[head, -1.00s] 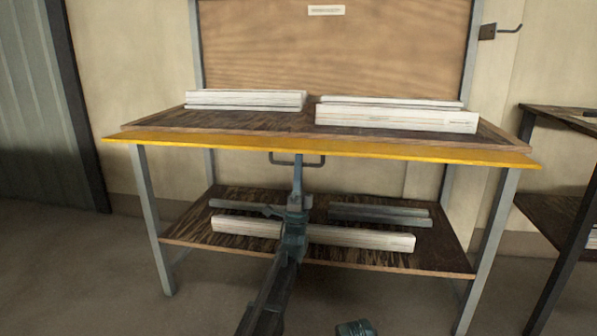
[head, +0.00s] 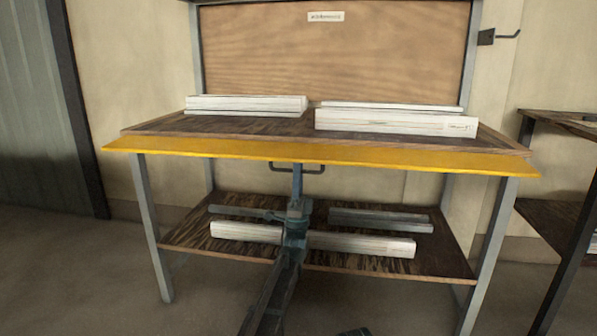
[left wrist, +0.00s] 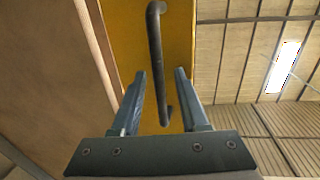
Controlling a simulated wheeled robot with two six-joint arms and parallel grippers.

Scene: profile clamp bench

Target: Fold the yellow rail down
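The yellow rail (head: 400,160) runs along the front edge of the bench top, its yellow face sloping toward me. A dark U-shaped handle (head: 316,170) sits below its middle. My left gripper (head: 297,172) reaches up from below to the handle. In the left wrist view, my left gripper (left wrist: 162,85) has its two fingers apart, with the handle (left wrist: 156,60) bar running between them and the yellow rail (left wrist: 130,40) behind. I cannot tell whether a finger touches the bar. My right gripper is not in view; only a bit of my right arm shows at the bottom edge.
White profiles (head: 395,122) lie on the bench top (head: 210,125). The lower shelf (head: 190,232) behind my left arm carries white and grey lengths. Bench legs (head: 152,230) stand at both sides. Another dark rack (head: 560,130) is at right. The floor in front is clear.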

